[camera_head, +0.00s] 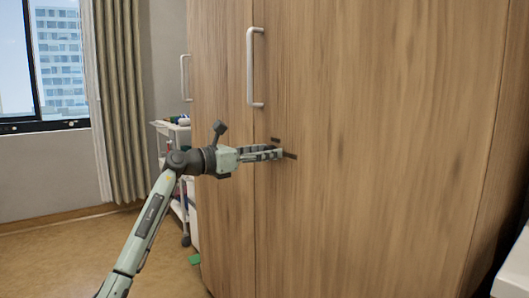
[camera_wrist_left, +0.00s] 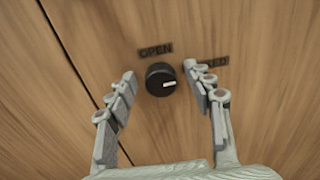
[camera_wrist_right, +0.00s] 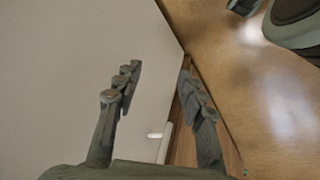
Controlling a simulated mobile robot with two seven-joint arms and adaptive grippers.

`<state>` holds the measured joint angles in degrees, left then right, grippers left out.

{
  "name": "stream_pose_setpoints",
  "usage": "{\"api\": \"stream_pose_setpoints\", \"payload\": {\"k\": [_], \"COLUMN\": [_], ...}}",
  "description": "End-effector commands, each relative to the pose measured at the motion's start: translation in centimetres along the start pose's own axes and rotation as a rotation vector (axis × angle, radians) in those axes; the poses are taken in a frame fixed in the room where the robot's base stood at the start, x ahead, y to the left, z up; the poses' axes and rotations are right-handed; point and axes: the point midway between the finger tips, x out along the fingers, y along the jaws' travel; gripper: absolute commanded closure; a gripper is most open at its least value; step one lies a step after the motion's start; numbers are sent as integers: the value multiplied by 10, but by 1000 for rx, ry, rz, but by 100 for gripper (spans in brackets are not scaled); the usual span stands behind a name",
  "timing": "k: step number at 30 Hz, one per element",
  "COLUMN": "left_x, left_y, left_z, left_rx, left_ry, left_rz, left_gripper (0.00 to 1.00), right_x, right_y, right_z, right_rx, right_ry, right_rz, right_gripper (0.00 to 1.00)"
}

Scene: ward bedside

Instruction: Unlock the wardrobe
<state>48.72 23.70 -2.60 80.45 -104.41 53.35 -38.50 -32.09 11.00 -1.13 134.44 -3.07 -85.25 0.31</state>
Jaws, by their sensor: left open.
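The wooden wardrobe (camera_head: 370,120) fills the middle and right of the head view, its doors shut. In the left wrist view a round black knob (camera_wrist_left: 157,73) sits on the wardrobe door (camera_wrist_left: 270,110). Its white mark points right. The label OPEN (camera_wrist_left: 155,49) is above it; a second label (camera_wrist_left: 216,61) to the right, ending in "ED", is partly hidden by a finger. My left gripper (camera_head: 281,153) is open, its fingers on either side of the knob, apart from it in the picture. My right gripper (camera_wrist_right: 160,69) is open and empty, away from the knob.
Two upright metal handles (camera_head: 251,68) (camera_head: 184,78) are on the doors, above my left gripper. A white cart (camera_head: 172,128) stands behind the wardrobe's left side, by the curtain (camera_head: 121,100). The floor (camera_head: 60,260) at front left is clear.

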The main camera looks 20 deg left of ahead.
Motion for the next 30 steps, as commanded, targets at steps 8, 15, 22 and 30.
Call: {"api": "stream_pose_setpoints", "payload": {"k": [8,15,22,30], "left_x": [0,0,0,-1], "left_y": [0,0,0,1], "left_z": [0,0,1,4], "left_rx": [-1,-1,-29,-171], "left_ry": [0,0,1,3], "left_rz": [0,0,0,1], "left_gripper": [71,97,97,97], "right_x": [0,0,4,51], "right_y": [0,0,-1,-11], "right_z": [0,0,1,6], "right_rx": [0,0,2,2], "right_ry": [0,-1,-5,-31], "right_rz": [0,-1,-5,-34], "right_gripper": [60,60,60,60]}}
